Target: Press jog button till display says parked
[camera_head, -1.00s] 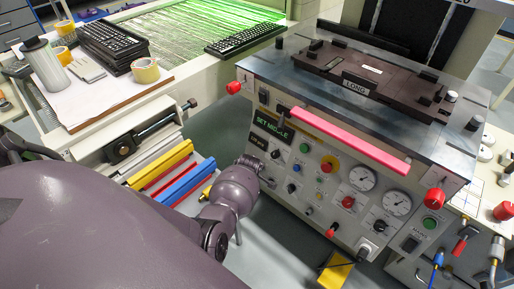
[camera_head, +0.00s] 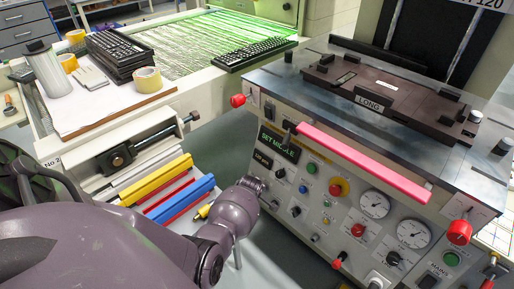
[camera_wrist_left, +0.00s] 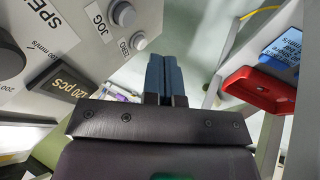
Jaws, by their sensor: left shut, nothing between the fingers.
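The machine's display (camera_head: 277,143) shows green text that appears to read "SET MIDDLE". In the left wrist view, the jog button (camera_wrist_left: 122,14) is a round grey button beside the "JOG" label, at the top. My left gripper (camera_wrist_left: 161,58) has its two blue fingers shut together with nothing between them. The fingertips appear to the lower right of the jog button and beside the button labelled "ZERO" (camera_wrist_left: 138,42), and I cannot tell their distance from the panel. In the head view, my left arm reaches toward the panel's left edge. My right gripper is not in view.
The front panel (camera_head: 330,232) carries several knobs, coloured buttons and gauges. A pink bar (camera_head: 362,163) juts out above them. Yellow (camera_head: 155,180) and blue (camera_head: 180,198) bars lie left of my arm. A red holder (camera_wrist_left: 258,90) is at right.

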